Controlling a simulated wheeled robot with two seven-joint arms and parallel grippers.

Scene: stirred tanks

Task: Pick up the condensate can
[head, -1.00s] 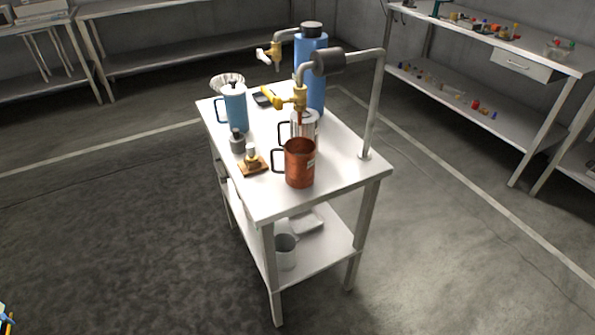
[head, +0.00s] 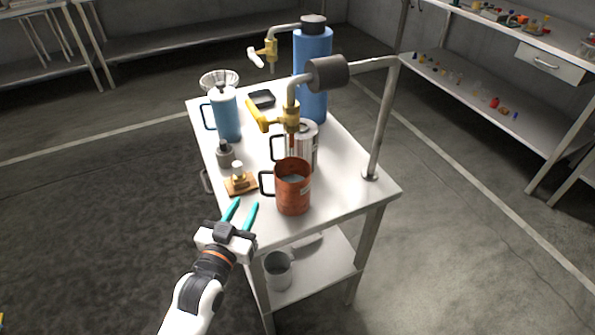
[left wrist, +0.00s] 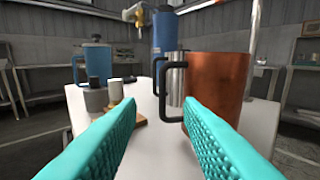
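A copper can (head: 293,190) with a black handle on its left stands at the table's near edge. A steel can (head: 303,147) with a black handle stands just behind it, under the brass tap (head: 288,118). I cannot read which is the condensate can. My left gripper (head: 243,207) is open and empty at the table's near left corner, left of the copper can and apart from it. In the left wrist view the copper can (left wrist: 217,90) is ahead to the right, its handle just beyond the right fingertip. The steel can is partly hidden behind it. My right gripper is out of view.
A blue jug (head: 224,118), a grey bottle (head: 225,156) and a small wooden block with a brass fitting (head: 240,180) stand on the left. A tall blue cylinder (head: 313,60) stands at the back. A bent pipe (head: 384,115) rises on the right. A grey mug (head: 278,272) sits below.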

